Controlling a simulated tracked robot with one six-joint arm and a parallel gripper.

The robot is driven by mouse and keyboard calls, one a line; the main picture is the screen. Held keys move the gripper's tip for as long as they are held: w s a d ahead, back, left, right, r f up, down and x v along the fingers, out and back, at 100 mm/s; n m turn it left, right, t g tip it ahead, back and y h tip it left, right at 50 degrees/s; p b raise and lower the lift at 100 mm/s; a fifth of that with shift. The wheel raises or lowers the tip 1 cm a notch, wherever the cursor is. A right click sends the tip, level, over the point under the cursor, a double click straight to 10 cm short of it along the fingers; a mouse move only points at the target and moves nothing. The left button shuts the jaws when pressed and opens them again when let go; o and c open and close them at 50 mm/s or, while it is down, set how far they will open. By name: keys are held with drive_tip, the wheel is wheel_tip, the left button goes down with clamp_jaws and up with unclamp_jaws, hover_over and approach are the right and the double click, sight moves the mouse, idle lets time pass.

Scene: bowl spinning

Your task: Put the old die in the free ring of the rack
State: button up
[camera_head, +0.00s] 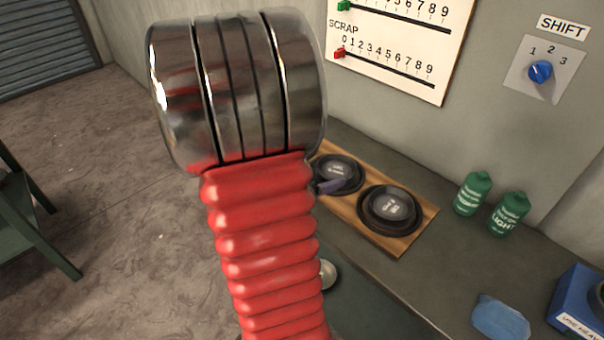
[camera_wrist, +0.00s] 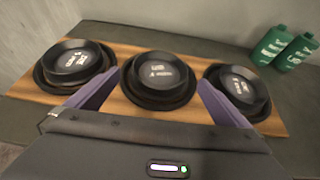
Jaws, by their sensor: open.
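The wooden rack (camera_wrist: 118,98) lies on the bench, and it also shows in the head view (camera_head: 407,243). In the wrist view its three black rings each hold a round black die: left die (camera_wrist: 78,62), middle die (camera_wrist: 157,76) and right die (camera_wrist: 240,90). No empty ring shows. Their white labels are too blurred to tell which die is old. My gripper (camera_wrist: 158,78) is open, its purple fingers on either side of the middle die; contact cannot be told. In the head view my arm hides the left die; the middle die (camera_head: 338,170) and right die (camera_head: 390,206) show.
Two green bottles (camera_head: 473,193) (camera_head: 509,213) stand right of the rack by the wall. A blue cloth (camera_head: 500,317) and a blue box (camera_head: 577,308) lie at the front right. A shiny round object (camera_head: 328,273) is partly behind my arm. Bench between rack and cloth is clear.

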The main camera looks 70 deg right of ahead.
drive_tip(key=v, duration=0.6)
drive_tip(key=shift+a, duration=0.25)
idle(1.1)
drive_tip(key=a+m, duration=0.1)
drive_tip(key=s+f+m+y, duration=0.1)
drive_tip(key=s+a+f+m+g+y, duration=0.1)
drive_tip(key=m, duration=0.1)
drive_tip(key=shift+a+f, duration=0.2)
drive_tip(key=shift+a, duration=0.15)
drive_tip(key=w+a+r+m+t+y, duration=0.1)
drive_tip(key=w+a+m+t+y, duration=0.3)
drive_tip(key=a, duration=0.5)
drive_tip(key=w+a+m+t+y, duration=0.1)
drive_tip(key=w+a+m+y, duration=0.1)
drive_tip(key=w+a+m, duration=0.6)
drive_tip(key=a+r+t+y, duration=0.1)
drive_tip(key=a+r+t, duration=0.1)
drive_tip(key=a, duration=0.5)
drive_tip(key=w+a+r+n+t+y, duration=0.1)
drive_tip(key=a+r+t, duration=0.1)
drive_tip(key=a+r, duration=0.3)
drive_tip(key=w+a+r+n+t+y, duration=0.1)
drive_tip(key=a+r+t+y, duration=0.1)
drive_tip(key=a, duration=0.7)
drive_tip(key=shift+w+r, duration=0.2)
drive_tip(key=shift+r, duration=0.65)
